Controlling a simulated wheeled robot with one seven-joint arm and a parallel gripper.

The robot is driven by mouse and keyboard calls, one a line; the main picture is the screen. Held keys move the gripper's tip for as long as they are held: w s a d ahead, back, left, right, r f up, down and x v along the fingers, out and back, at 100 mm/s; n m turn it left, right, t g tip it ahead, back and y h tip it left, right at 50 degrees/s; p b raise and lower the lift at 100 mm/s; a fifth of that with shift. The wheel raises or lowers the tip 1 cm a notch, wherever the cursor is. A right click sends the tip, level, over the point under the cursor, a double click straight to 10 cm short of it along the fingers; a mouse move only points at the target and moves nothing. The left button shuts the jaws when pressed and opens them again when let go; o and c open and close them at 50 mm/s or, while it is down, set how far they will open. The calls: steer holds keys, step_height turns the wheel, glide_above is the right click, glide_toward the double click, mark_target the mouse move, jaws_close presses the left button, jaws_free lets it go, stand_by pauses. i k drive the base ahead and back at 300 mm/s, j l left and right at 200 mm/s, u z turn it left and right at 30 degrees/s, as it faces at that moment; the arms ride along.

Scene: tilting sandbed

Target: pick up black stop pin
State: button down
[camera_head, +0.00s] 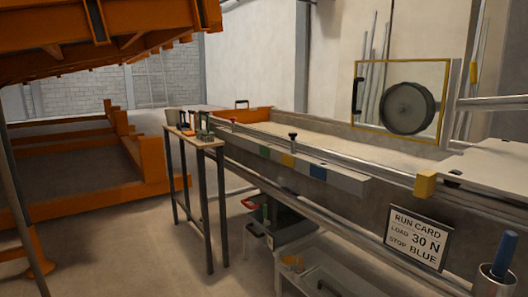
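A small black-topped pin (293,141) stands upright at the front edge of the long sandbed (335,143), behind the grey bar (345,183). My gripper is not in view.
A narrow table (207,144) with small items stands left of the sandbed. A run card (416,240) reads "LOAD 30 N, STOP BLUE". A blue rod (504,250) stands in a metal cup at lower right. An orange frame (155,187) is left; open floor lies at front left.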

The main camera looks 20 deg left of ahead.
mark_target(292, 134)
steer(key=u, duration=0.95)
